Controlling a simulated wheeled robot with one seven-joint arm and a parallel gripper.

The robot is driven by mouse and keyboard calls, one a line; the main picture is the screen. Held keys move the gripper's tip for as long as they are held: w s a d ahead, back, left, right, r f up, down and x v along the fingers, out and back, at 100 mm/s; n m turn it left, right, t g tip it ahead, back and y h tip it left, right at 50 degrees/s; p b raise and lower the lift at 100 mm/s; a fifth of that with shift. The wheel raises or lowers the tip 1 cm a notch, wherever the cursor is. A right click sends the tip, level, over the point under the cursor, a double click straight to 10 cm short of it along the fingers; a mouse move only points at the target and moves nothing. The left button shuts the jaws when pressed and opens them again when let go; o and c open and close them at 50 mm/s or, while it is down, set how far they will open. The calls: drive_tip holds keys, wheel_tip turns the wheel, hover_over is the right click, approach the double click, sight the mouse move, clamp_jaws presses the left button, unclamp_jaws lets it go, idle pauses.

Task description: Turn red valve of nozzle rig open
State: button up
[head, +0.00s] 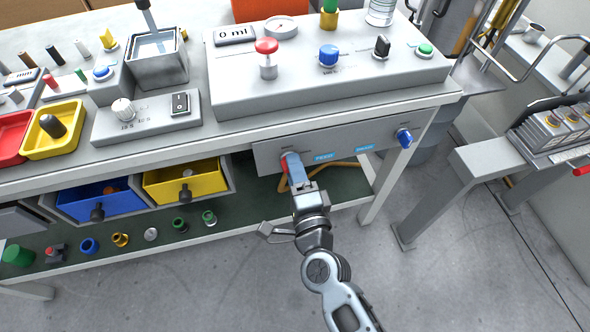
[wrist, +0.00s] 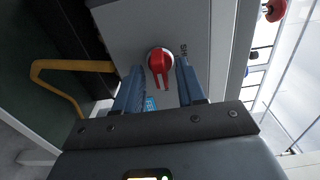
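The red valve (head: 284,164) is a small round knob with a raised handle on the grey front panel (head: 385,133) under the table top. In the head view it is mostly hidden behind my gripper (head: 293,160). In the wrist view the red valve (wrist: 160,61) shows whole, with its handle pointing down in the picture. My gripper (wrist: 160,75) is open, with one blue finger on each side of the knob. I see gaps between the fingers and the knob; I cannot tell how deep the fingertips reach around it.
A blue knob (head: 404,138) sits at the panel's right end. The blue drawer (head: 100,200) and yellow drawer (head: 190,181) are left.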

drive_tip(key=b+v, duration=0.1)
drive_tip(key=v, duration=0.6)
drive_tip(key=shift+s, duration=0.4)
drive_tip(key=shift+d, duration=0.1)
drive_tip(key=s+d+r+n+h+p, duration=0.2)
drive_tip(key=s+d+r+n, duration=0.1)
drive_tip(key=s+d, duration=0.4)
drive_tip(key=s+d+r+n+h+p, duration=0.1)
drive_tip(key=s+d+r+n+p, duration=0.15)
drive_tip(key=s+d, duration=0.4)
drive_tip(key=s+d+r+n+g+h+p, duration=0.1)
drive_tip(key=s+d+r+n, duration=0.2)
drive_tip(key=s+r, duration=0.4)
drive_tip(key=s+d+r+n+g+h+p, duration=0.1)
drive_tip(key=s+d+r+n+p, duration=0.1)
drive_tip(key=s+r+n, duration=0.4)
drive_tip(key=s+d+r, duration=0.1)
drive_tip(key=s+r, duration=0.1)
drive_tip(key=s, duration=0.1)
drive_tip(key=shift+d+g, duration=0.3)
drive_tip(key=shift+d, duration=0.05)
